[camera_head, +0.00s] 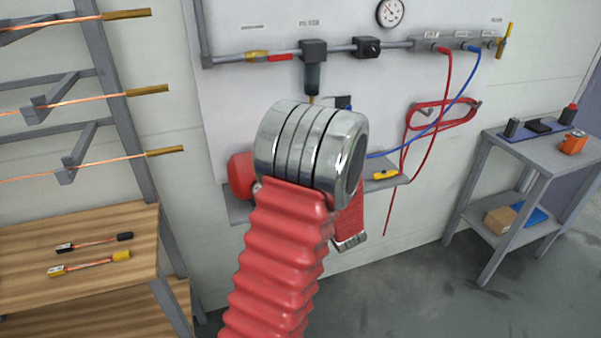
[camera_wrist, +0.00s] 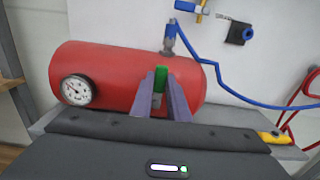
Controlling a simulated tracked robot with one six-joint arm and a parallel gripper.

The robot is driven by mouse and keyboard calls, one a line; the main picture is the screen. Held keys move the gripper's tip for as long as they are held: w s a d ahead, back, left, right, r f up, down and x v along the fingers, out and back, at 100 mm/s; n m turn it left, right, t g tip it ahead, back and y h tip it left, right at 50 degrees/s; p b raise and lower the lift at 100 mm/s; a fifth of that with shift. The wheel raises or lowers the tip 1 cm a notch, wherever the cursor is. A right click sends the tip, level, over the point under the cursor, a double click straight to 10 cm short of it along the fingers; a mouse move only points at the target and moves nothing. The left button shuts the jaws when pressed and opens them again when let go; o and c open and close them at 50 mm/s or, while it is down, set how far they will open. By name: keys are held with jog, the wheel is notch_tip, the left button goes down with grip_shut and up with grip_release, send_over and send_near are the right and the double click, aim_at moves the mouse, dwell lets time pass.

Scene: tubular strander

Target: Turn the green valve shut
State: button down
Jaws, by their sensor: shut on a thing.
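The green valve handle (camera_wrist: 160,74) shows in the wrist view as a small upright green piece in front of the red tank. My gripper (camera_wrist: 162,80) has its two grey-purple fingers on either side of the handle and is shut on it.
The red tank (camera_wrist: 120,75) carries a round gauge (camera_wrist: 77,90) and a blue hose fitting (camera_wrist: 170,38). A yellow item (camera_wrist: 273,137) lies on the shelf at right. A red hose (camera_head: 440,118) hangs on the wall. A side table (camera_head: 535,150) stands right, a wooden bench (camera_head: 90,240) left.

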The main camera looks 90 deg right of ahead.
jog(key=c, duration=1.7)
grip_release()
jog(key=v, duration=1.3)
jog(key=shift+s+a, duration=0.1)
jog(key=shift+a, duration=0.3)
